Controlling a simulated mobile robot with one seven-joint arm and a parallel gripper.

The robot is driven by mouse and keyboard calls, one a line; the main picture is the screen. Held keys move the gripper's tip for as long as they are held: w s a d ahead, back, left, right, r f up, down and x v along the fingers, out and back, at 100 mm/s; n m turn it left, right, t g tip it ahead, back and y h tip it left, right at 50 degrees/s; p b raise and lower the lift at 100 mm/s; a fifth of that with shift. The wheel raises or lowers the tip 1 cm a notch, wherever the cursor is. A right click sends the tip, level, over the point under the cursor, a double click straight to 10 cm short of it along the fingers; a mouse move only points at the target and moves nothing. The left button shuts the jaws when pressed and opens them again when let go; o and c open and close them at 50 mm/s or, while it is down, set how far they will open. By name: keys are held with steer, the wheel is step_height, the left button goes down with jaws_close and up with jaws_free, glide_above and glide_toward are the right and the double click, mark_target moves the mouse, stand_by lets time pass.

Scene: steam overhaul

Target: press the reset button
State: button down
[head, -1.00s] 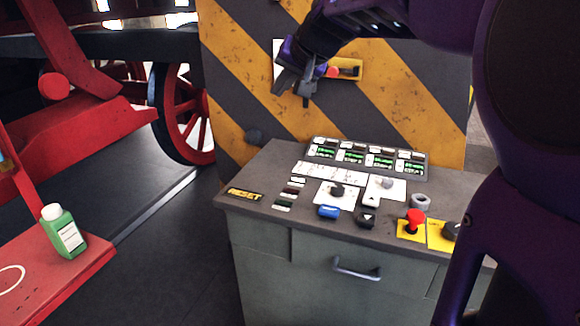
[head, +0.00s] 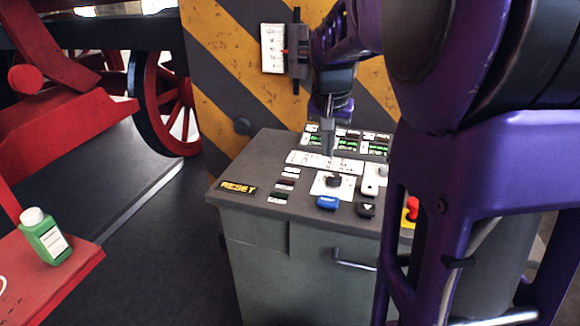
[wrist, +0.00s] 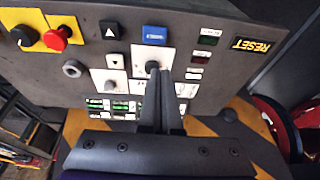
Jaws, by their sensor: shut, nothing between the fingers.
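A blue button (head: 327,202) with small white lettering is at the front of the sloping console top; it also shows in the wrist view (wrist: 154,35). A black plate with yellow RESET letters (head: 238,187) lies at the console's left front corner, and in the wrist view it is upside down at top right (wrist: 253,45). My gripper (head: 327,150) is shut and empty, pointing down over the console behind the blue button. In the wrist view its fingertips (wrist: 162,76) appear beside a dark knob (wrist: 152,66) on a white plate; whether they touch it I cannot tell.
A black arrow button (head: 366,210) is right of the blue one. A red mushroom button (head: 412,208) on yellow is partly behind my arm; it shows clearly in the wrist view (wrist: 65,32). A striped wall (head: 225,75) stands behind. A green bottle (head: 45,238) is at far left.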

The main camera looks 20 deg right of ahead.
steer(key=shift+s+d+f+g, duration=0.3)
steer(key=shift+d+f, duration=0.1)
steer(key=b, duration=0.2)
glide_toward(329, 199)
steer(key=x, duration=0.5)
steer(key=shift+f, duration=0.7)
